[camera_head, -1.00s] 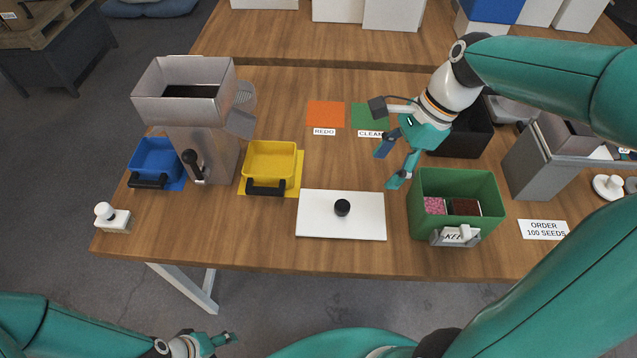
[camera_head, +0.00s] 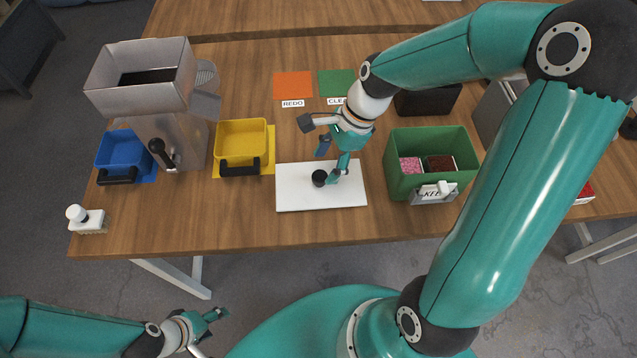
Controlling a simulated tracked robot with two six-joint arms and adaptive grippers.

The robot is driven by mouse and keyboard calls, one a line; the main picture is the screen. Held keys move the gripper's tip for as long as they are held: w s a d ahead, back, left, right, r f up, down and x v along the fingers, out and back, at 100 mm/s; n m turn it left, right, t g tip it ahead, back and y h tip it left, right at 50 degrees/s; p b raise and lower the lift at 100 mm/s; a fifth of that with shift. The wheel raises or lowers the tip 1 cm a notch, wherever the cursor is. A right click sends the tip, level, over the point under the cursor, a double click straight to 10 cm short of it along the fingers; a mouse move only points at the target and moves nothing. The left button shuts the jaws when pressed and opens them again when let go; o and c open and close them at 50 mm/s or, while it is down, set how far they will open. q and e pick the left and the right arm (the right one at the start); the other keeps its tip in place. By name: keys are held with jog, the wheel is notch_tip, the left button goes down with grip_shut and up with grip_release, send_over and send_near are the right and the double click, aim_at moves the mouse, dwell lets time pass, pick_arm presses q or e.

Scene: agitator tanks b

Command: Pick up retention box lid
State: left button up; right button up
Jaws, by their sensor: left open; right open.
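The white lid (camera_head: 300,197) lies flat on the wooden table, with a round black knob (camera_head: 319,178) near its middle. I take it for the retention box lid. My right gripper (camera_head: 328,164) is open and points down over the lid, its fingers close to the knob. One finger is right of the knob and the other is behind it. I cannot tell whether either finger touches it. The green box (camera_head: 398,183) stands open to the right of the lid, with pink and dark brown contents inside. My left gripper (camera_head: 217,326) is open and empty, below the table's front edge.
A yellow bin (camera_head: 242,137), a blue bin (camera_head: 121,152) and a grey hopper machine (camera_head: 150,85) stand left of the lid. Orange (camera_head: 293,85) and green cards lie behind it. A black bin (camera_head: 428,101) is behind the green box. A white-knobbed brush (camera_head: 86,219) lies at front left.

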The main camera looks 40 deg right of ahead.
aim_at(320, 175)
jog(key=x, duration=0.5)
jog(key=shift+a+p, duration=0.1)
jog(key=shift+p, duration=0.2)
grip_shut()
notch_tip(320, 175, up, 20)
dwell(0.6)
